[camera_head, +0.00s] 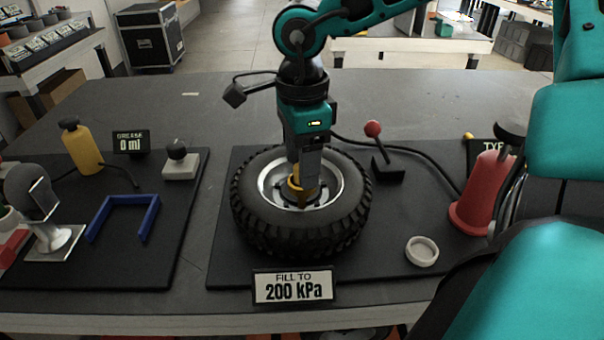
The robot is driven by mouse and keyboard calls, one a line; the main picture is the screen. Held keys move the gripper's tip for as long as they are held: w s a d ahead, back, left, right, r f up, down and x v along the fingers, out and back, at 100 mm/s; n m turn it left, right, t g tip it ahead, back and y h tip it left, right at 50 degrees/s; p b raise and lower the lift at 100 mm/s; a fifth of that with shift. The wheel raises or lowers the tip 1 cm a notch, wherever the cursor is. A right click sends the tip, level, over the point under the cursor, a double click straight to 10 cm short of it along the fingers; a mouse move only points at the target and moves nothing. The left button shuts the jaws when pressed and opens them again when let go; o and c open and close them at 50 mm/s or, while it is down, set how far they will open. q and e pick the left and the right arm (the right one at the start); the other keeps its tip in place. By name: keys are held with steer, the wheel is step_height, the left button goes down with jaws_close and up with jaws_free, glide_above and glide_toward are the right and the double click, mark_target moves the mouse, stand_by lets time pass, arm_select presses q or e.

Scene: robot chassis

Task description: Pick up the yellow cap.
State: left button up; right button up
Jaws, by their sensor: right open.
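A yellow part (294,184), which looks like the yellow cap, shows in the hub of the black tire (258,218). My right gripper (304,194) points straight down into the hub from above. It is open, with its fingertips low in the hub, right at the yellow part, and it hides much of it. I cannot tell whether the fingers touch it. My left gripper is not in view.
A sign (293,287) stands before the tire. A red-knobbed lever (373,130), a white dish (422,251) and a red cone-shaped body (482,190) stand to the right. A blue bracket (124,205) and a yellow bottle (80,147) are at the left.

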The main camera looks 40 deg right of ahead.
steer(key=shift+f, duration=0.45)
jaws_close()
